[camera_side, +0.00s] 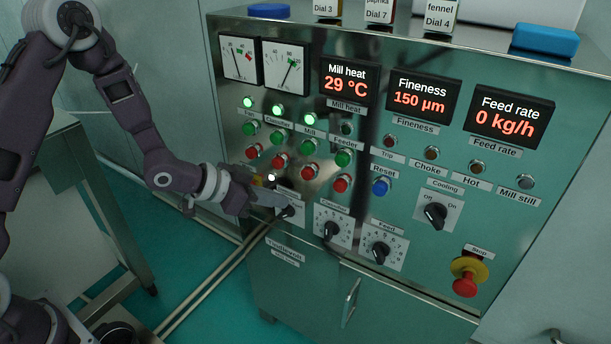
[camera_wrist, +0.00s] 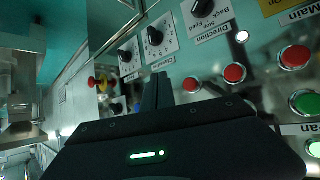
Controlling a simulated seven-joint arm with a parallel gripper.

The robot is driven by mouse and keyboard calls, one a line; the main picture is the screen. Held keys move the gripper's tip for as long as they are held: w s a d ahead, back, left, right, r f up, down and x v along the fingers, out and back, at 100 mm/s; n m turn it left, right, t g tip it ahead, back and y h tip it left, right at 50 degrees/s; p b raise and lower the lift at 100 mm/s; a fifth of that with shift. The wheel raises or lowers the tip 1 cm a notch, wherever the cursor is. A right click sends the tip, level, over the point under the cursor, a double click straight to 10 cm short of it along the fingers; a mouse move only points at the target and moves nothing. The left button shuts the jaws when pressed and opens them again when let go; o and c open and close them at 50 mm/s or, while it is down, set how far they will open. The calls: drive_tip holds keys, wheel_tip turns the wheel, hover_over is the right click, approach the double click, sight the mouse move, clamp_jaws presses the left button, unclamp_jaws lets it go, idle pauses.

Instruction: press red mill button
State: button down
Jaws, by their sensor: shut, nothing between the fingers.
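The red mill button (camera_side: 309,172) is the third from the left in the row of red buttons, below the green mill button (camera_side: 309,146), on the steel panel in the side view. In the wrist view a red button, which looks like the mill one (camera_wrist: 192,85), shows just right of the fingers. My gripper (camera_side: 284,207) is shut and empty. In the side view its tips lie lower left of the mill button, by the leftmost black dial. In the wrist view the fingers (camera_wrist: 163,82) point at the panel; whether they touch it I cannot tell.
Red fan (camera_side: 253,152), classifier (camera_side: 279,160) and feeder (camera_side: 342,183) buttons sit close by. Black dials (camera_side: 331,230) line the panel below. A red emergency knob (camera_side: 465,284) protrudes at lower right. Fan, classifier and mill lamps glow green; the feeder lamp (camera_side: 346,129) is dark.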

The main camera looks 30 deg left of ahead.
sight(297, 178)
drive_tip(key=w, duration=0.6)
drive_tip(key=shift+w, duration=0.35)
idle(1.6)
drive_tip(key=shift+w, duration=0.45)
drive_tip(key=shift+w, duration=0.5)
idle(0.8)
drive_tip(key=shift+s, duration=0.95)
drive_tip(key=shift+s, duration=2.5)
